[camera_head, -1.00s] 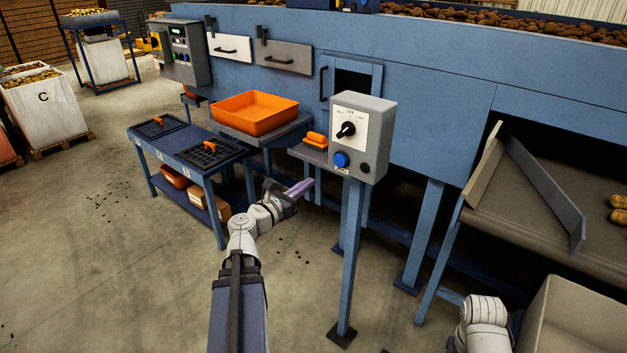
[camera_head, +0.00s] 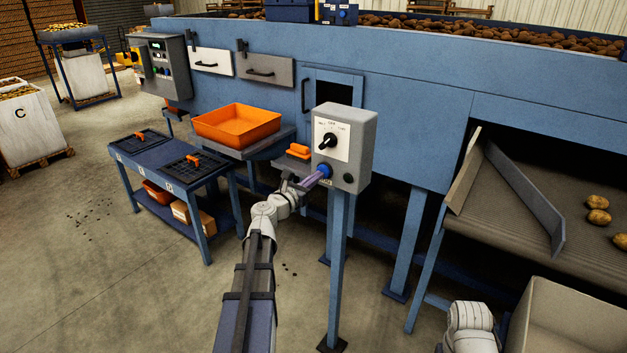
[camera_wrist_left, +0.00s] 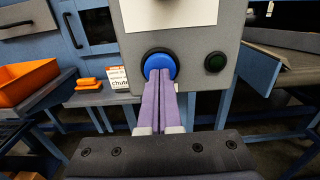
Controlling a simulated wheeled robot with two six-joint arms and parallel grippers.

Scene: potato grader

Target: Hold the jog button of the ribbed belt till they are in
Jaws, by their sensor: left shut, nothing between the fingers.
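The blue jog button (camera_head: 325,170) is on the front of a grey control box (camera_head: 360,135) on a blue post, below a black rotary knob (camera_head: 327,141). My left gripper (camera_head: 318,177) is shut and empty, with its purple fingertips at the button. In the left wrist view the fingertips (camera_wrist_left: 160,80) overlap the lower middle of the blue button (camera_wrist_left: 159,65) and appear to touch it. How far it is pressed cannot be told. The ribbed belt (camera_head: 510,215) is at the right, with several potatoes (camera_head: 598,202) on it. My right gripper is not in view.
A dark round button (camera_wrist_left: 215,62) is right of the blue one. A slanted guide plate (camera_head: 525,200) stands over the belt. A beige box (camera_head: 565,320) is below the belt. An orange tray (camera_head: 237,126) and a blue bench (camera_head: 150,163) are left of the post.

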